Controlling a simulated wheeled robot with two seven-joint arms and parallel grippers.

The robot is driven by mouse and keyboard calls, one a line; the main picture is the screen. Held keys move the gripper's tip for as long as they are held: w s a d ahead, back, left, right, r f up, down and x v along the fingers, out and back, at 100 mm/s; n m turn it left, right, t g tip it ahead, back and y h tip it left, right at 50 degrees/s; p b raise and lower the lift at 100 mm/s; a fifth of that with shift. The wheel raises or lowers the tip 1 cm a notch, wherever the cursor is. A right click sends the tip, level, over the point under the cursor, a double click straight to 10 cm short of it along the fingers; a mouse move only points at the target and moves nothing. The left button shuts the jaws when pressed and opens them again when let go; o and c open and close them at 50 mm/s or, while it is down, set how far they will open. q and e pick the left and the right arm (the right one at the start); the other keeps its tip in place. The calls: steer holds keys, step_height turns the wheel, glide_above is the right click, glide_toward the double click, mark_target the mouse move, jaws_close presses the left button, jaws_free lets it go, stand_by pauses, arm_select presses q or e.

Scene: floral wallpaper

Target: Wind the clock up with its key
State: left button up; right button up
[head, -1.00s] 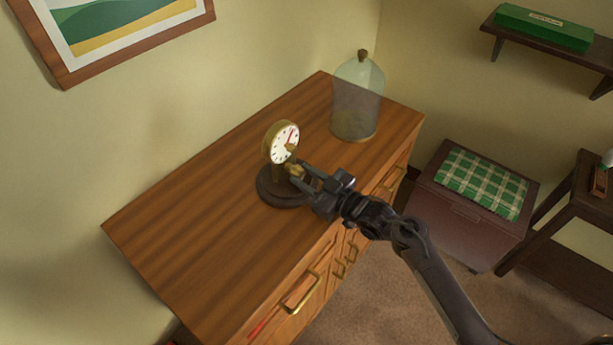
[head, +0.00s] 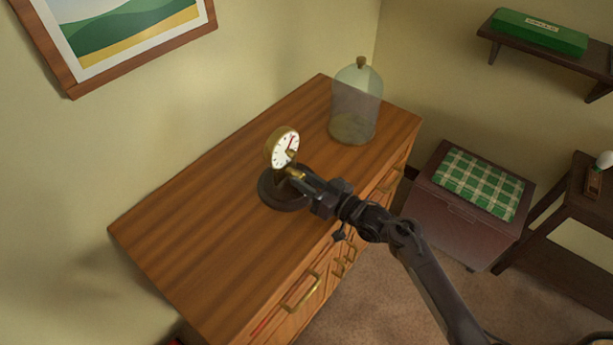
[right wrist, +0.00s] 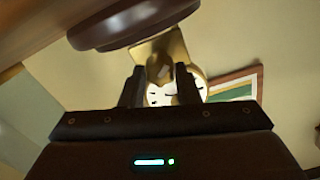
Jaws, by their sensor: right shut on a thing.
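The clock (head: 284,147) has a white dial with a red hand, a brass rim and a round dark base (head: 272,194). It stands upright on the wooden chest. My right gripper (head: 296,176) is at the front of the clock, below the dial, shut on a small brass piece that looks like the key (head: 294,174). In the right wrist view the brass key (right wrist: 159,73) sits between the two dark fingers (right wrist: 158,88), with the dial (right wrist: 190,88) partly hidden behind. How far the key sits in the clock is hidden. My left gripper is out of view.
A glass dome (head: 355,105) with a knob stands at the chest's far right end. The chest top (head: 190,225) is bare to the left. A trunk with a green checked cushion (head: 478,185) and a side table stand to the right. A shelf bears a green box (head: 540,32).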

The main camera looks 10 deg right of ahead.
steer(key=m+p, duration=0.3)
steer(key=m, duration=0.3)
steer(key=shift+r+m, duration=0.15)
steer(key=shift+m, duration=0.15)
steer(key=m+p, duration=0.3)
steer(key=m, duration=0.3)
steer(key=m+p, duration=0.2)
steer(key=m, duration=0.4)
steer(key=shift+m, duration=0.3)
steer(key=m+p, duration=0.1)
steer(key=m, duration=0.2)
steer(key=shift+f+m+p, duration=0.2)
steer(key=shift+m+p, duration=0.25)
steer(key=shift+m, duration=0.95)
steer(key=shift+f, duration=0.1)
steer(key=o, duration=1)
steer(key=shift+d, duration=0.1)
